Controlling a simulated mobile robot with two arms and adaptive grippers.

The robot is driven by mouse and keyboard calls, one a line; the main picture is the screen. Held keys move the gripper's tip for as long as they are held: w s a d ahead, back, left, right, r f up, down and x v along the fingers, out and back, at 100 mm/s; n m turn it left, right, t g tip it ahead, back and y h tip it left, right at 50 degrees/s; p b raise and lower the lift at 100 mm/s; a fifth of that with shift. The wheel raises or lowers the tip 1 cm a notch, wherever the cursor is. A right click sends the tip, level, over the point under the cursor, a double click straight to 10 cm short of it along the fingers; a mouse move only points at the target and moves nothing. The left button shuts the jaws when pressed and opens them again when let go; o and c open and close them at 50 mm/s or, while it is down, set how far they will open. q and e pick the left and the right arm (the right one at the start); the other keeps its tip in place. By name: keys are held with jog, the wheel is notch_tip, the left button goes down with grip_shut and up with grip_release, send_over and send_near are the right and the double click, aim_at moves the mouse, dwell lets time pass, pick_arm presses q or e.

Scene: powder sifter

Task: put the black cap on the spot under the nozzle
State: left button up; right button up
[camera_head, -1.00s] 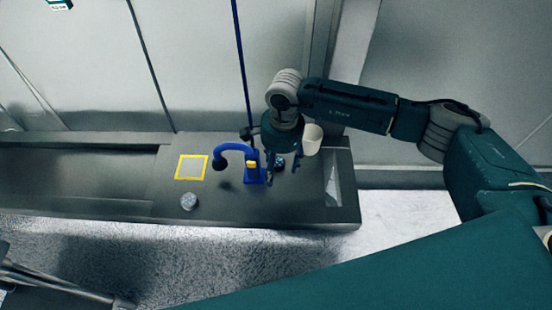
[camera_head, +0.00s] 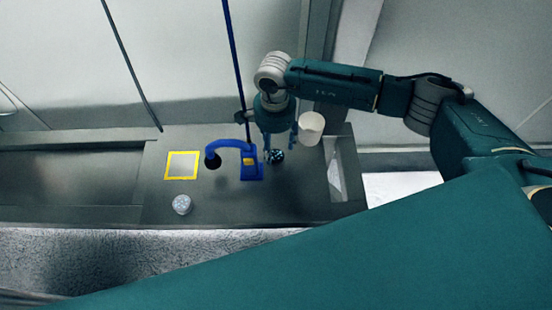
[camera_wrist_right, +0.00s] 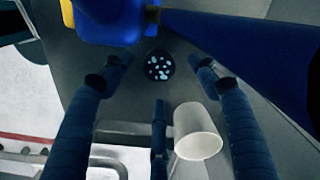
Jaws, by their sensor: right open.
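The black cap (camera_head: 276,157), dark with pale blue specks, stands on the dark bench just right of the blue stand's base. It also shows round in the right wrist view (camera_wrist_right: 159,65). The blue nozzle stand (camera_head: 251,167) has an arm curving left to a black nozzle end (camera_head: 212,160). My right gripper (camera_head: 278,142) is above the cap with its fingers pointing down. In the wrist view the gripper (camera_wrist_right: 158,80) is open, its fingers spread around the cap with gaps. The bench spot directly below the nozzle is partly hidden by it. My left gripper is not in view.
A white cup (camera_head: 311,128) is close on the gripper's right. A pale speckled cap (camera_head: 182,204) stands at the bench's front left. A yellow square outline (camera_head: 168,178) lies left of the nozzle. A tall blue pole (camera_head: 236,70) rises behind the stand.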

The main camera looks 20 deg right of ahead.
aim_at(277, 155)
jog(key=f+b, duration=0.1)
jog(key=f, duration=0.3)
jog(key=shift+s+d+b, duration=0.15)
jog(key=shift+d+b, duration=0.05)
jog(key=shift+b, duration=0.2)
jog(key=shift+f, duration=0.35)
jog(key=shift+r, duration=0.1)
jog(key=c, duration=1.1)
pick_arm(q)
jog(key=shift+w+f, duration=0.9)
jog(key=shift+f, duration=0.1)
pick_arm(e)
jog(key=shift+c, duration=0.2)
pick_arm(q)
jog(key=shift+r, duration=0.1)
pick_arm(e)
jog(key=shift+r, duration=0.1)
notch_tip(277, 155, up, 18)
jog(key=r+p, duration=0.1)
jog(key=p, duration=0.9)
pick_arm(q)
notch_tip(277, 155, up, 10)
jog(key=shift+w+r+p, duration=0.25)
jog(key=shift+p, duration=0.05)
pick_arm(e)
jog(key=s+d+r+n, duration=0.4)
jog(key=s+r+n, duration=1)
jog(key=shift+r, duration=0.3)
